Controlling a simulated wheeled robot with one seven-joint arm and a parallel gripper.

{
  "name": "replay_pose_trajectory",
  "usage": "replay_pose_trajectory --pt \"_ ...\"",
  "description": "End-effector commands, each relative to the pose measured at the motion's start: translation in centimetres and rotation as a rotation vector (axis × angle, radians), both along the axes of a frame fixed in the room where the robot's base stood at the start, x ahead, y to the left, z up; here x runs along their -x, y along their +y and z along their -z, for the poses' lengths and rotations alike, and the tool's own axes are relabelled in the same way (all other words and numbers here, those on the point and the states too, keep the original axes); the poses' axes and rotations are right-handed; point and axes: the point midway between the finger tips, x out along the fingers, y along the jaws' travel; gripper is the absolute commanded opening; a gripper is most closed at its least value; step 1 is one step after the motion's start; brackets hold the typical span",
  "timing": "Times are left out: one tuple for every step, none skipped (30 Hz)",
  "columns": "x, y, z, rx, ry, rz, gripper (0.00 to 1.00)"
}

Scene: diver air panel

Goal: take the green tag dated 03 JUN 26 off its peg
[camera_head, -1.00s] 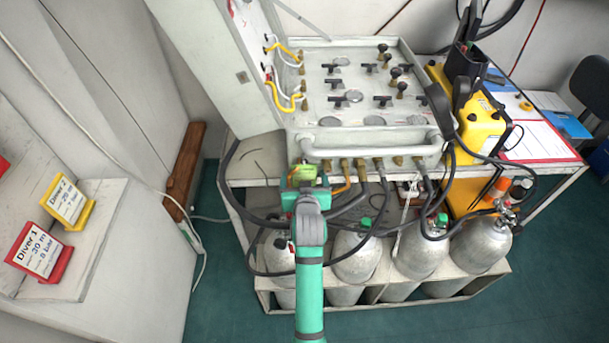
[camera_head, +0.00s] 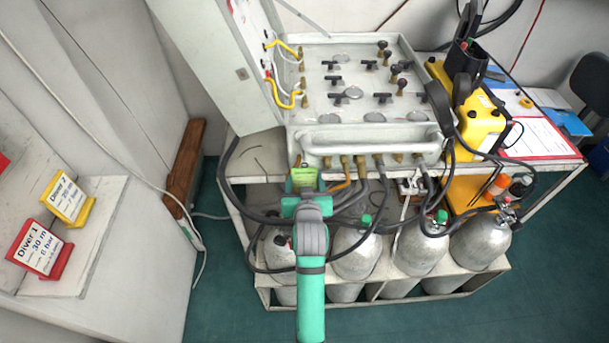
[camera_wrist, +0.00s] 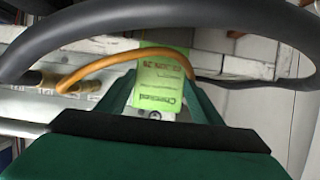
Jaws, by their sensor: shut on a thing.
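The green tag (camera_wrist: 163,84) shows in the wrist view between the tips of my gripper. Its print is upside down there; it reads something like "Checked" with a date line that looks like "03 JUN 26". In the head view the tag (camera_head: 304,178) is a small bright green patch at the front of the panel (camera_head: 330,140), just below its front edge. My gripper (camera_head: 305,193) is shut on the tag. The peg cannot be made out, so I cannot tell whether the tag still touches it.
Dark hoses and an orange hose (camera_wrist: 115,60) loop around my gripper. Brass fittings (camera_head: 361,165) line the panel's front. Silver cylinders (camera_head: 357,255) stand in a rack below. A yellow case (camera_head: 480,125) is at the right.

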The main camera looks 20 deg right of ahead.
Motion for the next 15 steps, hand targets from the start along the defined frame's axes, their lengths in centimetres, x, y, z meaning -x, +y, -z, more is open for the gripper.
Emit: replay_pose_trajectory --pt "0.8 0.2 0.0 0.0 0.0 0.0 0.39" --pt "1.2 0.4 0.1 0.0 0.001 0.0 0.39" --pt "1.8 0.5 0.0 0.0 0.0 0.0 0.39" --pt "2.2 0.6 0.0 0.0 0.0 0.0 0.39" --pt "2.7 0.8 0.1 0.0 0.001 0.0 0.39" --pt "3.4 1.0 0.0 0.0 0.0 0.0 0.39" --pt "3.9 1.1 0.1 0.0 0.001 0.0 0.39" --pt "4.5 1.3 0.1 0.0 0.0 0.0 0.39" --pt "5.2 1.5 0.1 0.0 0.001 0.0 0.39" --pt "5.8 1.7 0.0 0.0 0.0 0.0 0.39" --pt "6.3 1.8 0.1 0.0 0.001 0.0 0.39" --pt "7.0 2.0 0.1 0.0 0.001 0.0 0.39" --pt "7.6 2.2 0.1 0.0 0.001 0.0 0.39" --pt "8.1 2.3 0.1 0.0 0.001 0.0 0.39" --pt "8.8 2.5 0.0 0.0 0.001 0.0 0.39"
